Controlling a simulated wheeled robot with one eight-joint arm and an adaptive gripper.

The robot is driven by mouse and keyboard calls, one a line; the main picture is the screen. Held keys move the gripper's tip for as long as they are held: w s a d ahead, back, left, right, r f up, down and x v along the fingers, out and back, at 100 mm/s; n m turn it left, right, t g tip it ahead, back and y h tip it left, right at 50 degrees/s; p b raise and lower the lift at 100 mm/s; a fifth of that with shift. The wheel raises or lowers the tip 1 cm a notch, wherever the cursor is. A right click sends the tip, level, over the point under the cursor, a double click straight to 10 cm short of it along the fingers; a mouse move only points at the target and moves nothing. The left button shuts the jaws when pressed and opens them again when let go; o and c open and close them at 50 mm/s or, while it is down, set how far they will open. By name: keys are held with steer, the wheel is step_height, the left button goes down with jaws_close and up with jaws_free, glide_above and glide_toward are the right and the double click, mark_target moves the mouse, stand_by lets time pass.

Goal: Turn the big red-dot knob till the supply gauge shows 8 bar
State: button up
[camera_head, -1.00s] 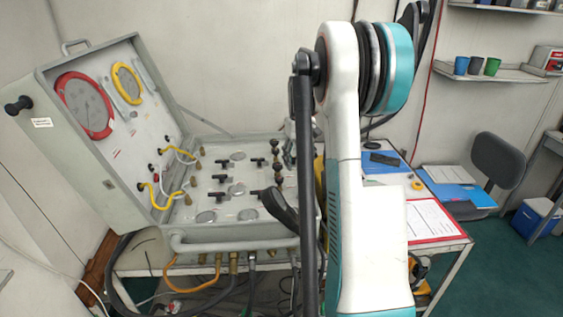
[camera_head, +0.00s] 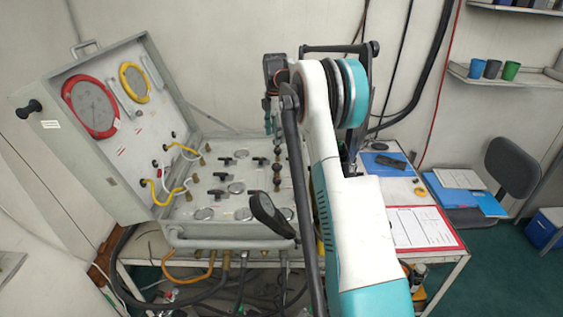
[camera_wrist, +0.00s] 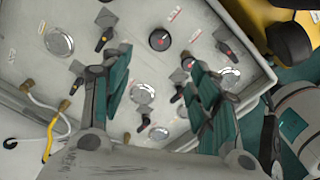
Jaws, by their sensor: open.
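The open grey panel case (camera_head: 185,236) stands on the table, knobs and small dials on its face. In the wrist view a large round dark knob (camera_wrist: 159,40) with a red dot is beyond my open fingers (camera_wrist: 155,64), apart from them. Smaller lever knobs, some red-marked, and round dials (camera_wrist: 59,44) surround it. In the head view a red-rimmed gauge (camera_head: 90,106) and a yellow-rimmed gauge (camera_head: 134,83) are on the raised lid. Their readings are too small to tell, and I cannot tell which is the supply gauge. My arm hides the panel's right side in the head view.
White and yellow hoses (camera_head: 180,150) run from lid to panel on the left. A red-framed paper sheet (camera_head: 420,228) and a dark item on a blue folder (camera_head: 385,162) lie on the table to the right. A shelf (camera_head: 505,78) with cups is on the back wall.

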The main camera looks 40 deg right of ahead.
mark_target(277, 165)
step_height(277, 165, down, 14)
steer(key=shift+r+b, duration=0.15)
steer(key=shift+b, duration=0.4)
steer(key=shift+c, duration=0.2)
steer(key=c, duration=1)
